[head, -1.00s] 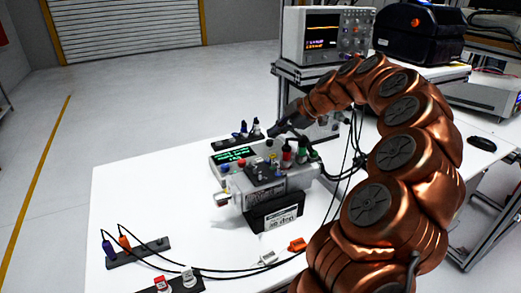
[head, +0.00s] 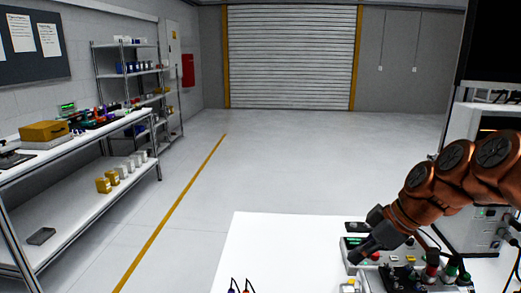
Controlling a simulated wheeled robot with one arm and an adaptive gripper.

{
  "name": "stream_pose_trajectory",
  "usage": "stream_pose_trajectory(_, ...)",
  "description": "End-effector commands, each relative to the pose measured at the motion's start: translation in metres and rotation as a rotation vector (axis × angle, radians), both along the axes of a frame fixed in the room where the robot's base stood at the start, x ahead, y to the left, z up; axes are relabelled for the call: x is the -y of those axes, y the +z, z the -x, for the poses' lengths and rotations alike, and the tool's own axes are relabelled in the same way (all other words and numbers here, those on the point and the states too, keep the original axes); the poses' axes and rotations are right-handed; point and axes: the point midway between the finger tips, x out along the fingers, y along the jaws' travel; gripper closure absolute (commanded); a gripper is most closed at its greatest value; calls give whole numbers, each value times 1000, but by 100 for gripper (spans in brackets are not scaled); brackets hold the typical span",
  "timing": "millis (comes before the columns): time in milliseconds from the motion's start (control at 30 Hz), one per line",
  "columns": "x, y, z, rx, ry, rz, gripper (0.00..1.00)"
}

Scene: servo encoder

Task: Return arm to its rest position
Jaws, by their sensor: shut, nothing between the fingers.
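My copper-coloured arm (head: 440,185) comes in from the right edge of the head view. My gripper (head: 362,252), dark grey, is at the arm's lower left end, over the table by the test device. It is shut with nothing in it. The test device (head: 400,272) is a light box with red, green and black connectors on top, partly hidden behind the gripper and cut off by the bottom edge. I cannot tell whether the gripper touches it.
The white table (head: 275,245) is bare at its left part, with plug tips at the bottom edge. A workbench (head: 85,140) with tools and a yellow box (head: 44,131) stands at the left. Open floor (head: 300,160) lies beyond, up to a roller door (head: 290,60).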

Motion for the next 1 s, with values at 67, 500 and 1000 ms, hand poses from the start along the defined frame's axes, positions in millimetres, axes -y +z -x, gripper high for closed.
stream_pose_trajectory(67,-22,4,29,-88,-56,26,100)
stream_pose_trajectory(500,-48,-24,198,-501,-655,265,100)
stream_pose_trajectory(1000,-28,-41,269,-602,-1026,371,100)
